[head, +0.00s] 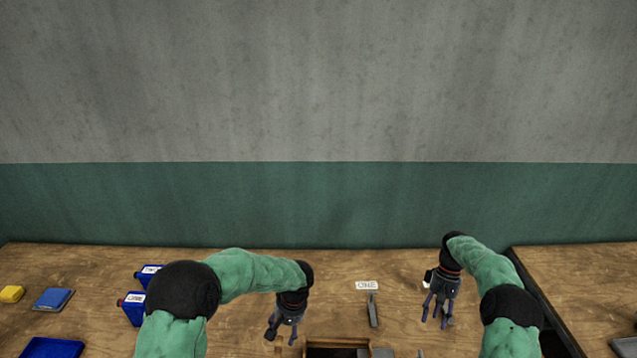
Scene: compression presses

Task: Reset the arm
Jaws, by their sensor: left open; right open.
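My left arm comes in from the lower left, bends at a black elbow joint, and ends in the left gripper (281,338). The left gripper points down over the wooden table, open, with nothing seen between its fingers. My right arm comes in from the lower right and ends in the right gripper (434,320). The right gripper also points down, open and empty, to the right of the label marked ONE (367,286). Whether either gripper touches the table cannot be told.
The wooden table (80,265) holds two blue containers (133,308) behind my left arm, a yellow block (12,294), a blue-grey pad (54,299) and a blue tray (52,347). A grey bar (373,311) and a dark recess (335,344) lie between the grippers. A wall stands behind.

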